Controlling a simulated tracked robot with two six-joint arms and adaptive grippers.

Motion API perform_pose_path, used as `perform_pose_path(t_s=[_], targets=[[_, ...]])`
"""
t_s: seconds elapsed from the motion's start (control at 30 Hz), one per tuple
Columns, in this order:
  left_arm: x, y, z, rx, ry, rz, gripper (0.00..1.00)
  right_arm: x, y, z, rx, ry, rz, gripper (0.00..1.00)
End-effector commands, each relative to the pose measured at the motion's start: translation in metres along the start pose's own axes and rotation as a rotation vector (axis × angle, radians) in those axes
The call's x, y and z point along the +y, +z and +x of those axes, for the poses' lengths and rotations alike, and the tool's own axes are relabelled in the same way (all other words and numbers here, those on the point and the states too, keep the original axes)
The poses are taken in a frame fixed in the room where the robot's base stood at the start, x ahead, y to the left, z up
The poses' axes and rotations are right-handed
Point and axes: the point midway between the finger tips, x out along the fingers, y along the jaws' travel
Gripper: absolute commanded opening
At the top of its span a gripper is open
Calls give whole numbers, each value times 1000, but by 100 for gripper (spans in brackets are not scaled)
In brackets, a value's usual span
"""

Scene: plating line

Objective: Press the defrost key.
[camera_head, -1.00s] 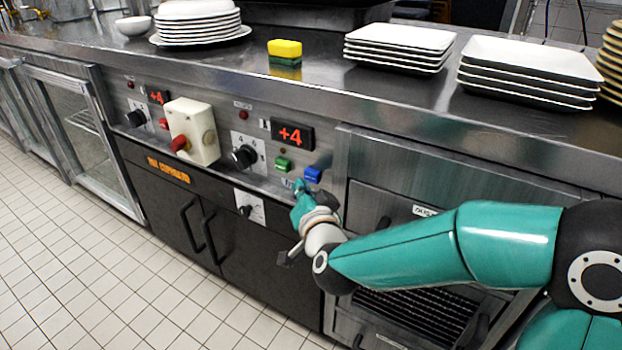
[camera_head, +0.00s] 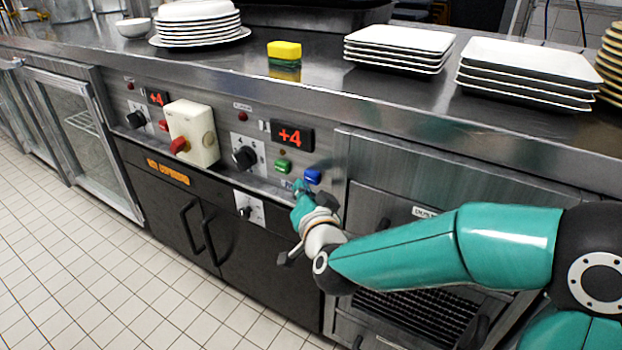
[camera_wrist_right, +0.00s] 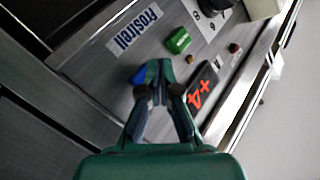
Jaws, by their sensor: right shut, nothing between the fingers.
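A green key (camera_head: 282,166) and a blue key (camera_head: 313,176) sit on the steel control panel below a red +4 display (camera_head: 292,136). I cannot read which one is the defrost key. The green key (camera_wrist_right: 179,40) has a small unreadable label in the right wrist view. My right gripper (camera_head: 301,187) is shut and empty, just below and left of the blue key. In the right wrist view its closed fingertips (camera_wrist_right: 158,68) partly cover the blue key (camera_wrist_right: 138,75); I cannot tell whether they touch it. My left gripper is out of view.
A black knob (camera_head: 244,158) and a cream switch box (camera_head: 192,132) with a red handle are left of the keys. A Frostrell plate (camera_wrist_right: 134,29) lies near the green key. Plates (camera_head: 398,45) and a sponge (camera_head: 284,51) are on the counter above.

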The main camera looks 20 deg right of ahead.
Motion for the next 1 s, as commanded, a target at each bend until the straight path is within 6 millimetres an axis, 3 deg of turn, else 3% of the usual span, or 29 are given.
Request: perform_pose_path(t_s=[1.0], targets=[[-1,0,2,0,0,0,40,4,-6,4,0,0,0,0]])
